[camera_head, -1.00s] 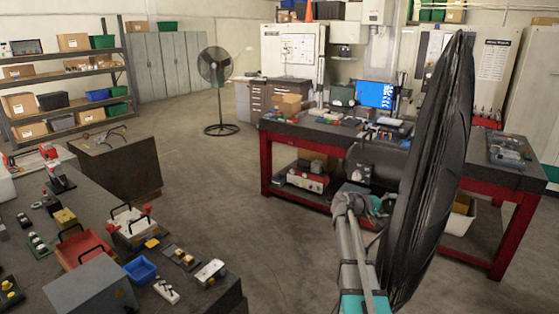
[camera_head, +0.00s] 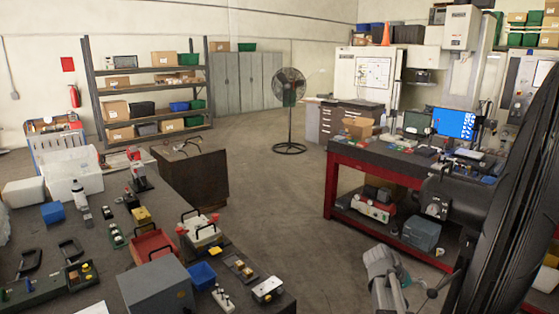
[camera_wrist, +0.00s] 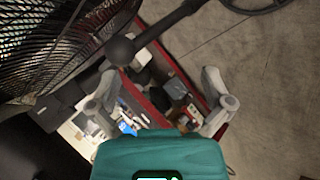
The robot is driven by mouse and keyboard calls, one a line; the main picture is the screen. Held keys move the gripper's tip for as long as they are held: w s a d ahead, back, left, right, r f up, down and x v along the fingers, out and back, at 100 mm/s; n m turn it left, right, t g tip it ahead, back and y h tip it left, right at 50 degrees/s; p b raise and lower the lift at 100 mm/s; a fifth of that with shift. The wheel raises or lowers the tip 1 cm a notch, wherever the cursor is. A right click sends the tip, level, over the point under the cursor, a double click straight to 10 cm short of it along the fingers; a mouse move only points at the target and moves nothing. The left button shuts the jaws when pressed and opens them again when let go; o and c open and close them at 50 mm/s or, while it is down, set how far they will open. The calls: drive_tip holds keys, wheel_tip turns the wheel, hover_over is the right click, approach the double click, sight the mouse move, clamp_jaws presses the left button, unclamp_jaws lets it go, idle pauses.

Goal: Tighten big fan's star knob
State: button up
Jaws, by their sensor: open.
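A big black fan (camera_head: 515,190) stands close by at the right edge of the head view, seen nearly edge-on. In the wrist view its wire cage (camera_wrist: 55,45) fills the upper left, and a dark pole runs to a round base at the top right. A dark rounded knob (camera_wrist: 120,50) sits on the pole near the cage; its star shape cannot be made out. My gripper (camera_wrist: 160,82) is open and empty, its two grey fingers spread below the pole. The knob lies beyond the left finger, apparently not held.
A red-framed workbench (camera_head: 345,155) with a laptop and monitor stands behind the fan. A dark bench (camera_head: 110,290) with bins and fixtures fills the lower left. A smaller-looking pedestal fan (camera_head: 289,90) stands farther back. The floor between the benches is clear.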

drive_tip(key=s+a+f+y, duration=0.2)
drive_tip(key=s+a+y, duration=0.1)
drive_tip(key=a, duration=0.5)
drive_tip(key=s+a+f+n+y+b, duration=0.1)
drive_tip(key=s+a+f+y, duration=0.1)
drive_tip(key=a, duration=0.6)
drive_tip(key=s+a+f+n+y+b, duration=0.1)
drive_tip(key=s+a+f+y, duration=0.2)
drive_tip(key=s+a, duration=0.3)
drive_tip(key=shift+a+f+y, duration=0.15)
drive_tip(key=shift+a+y, duration=0.15)
drive_tip(key=shift+a, duration=0.65)
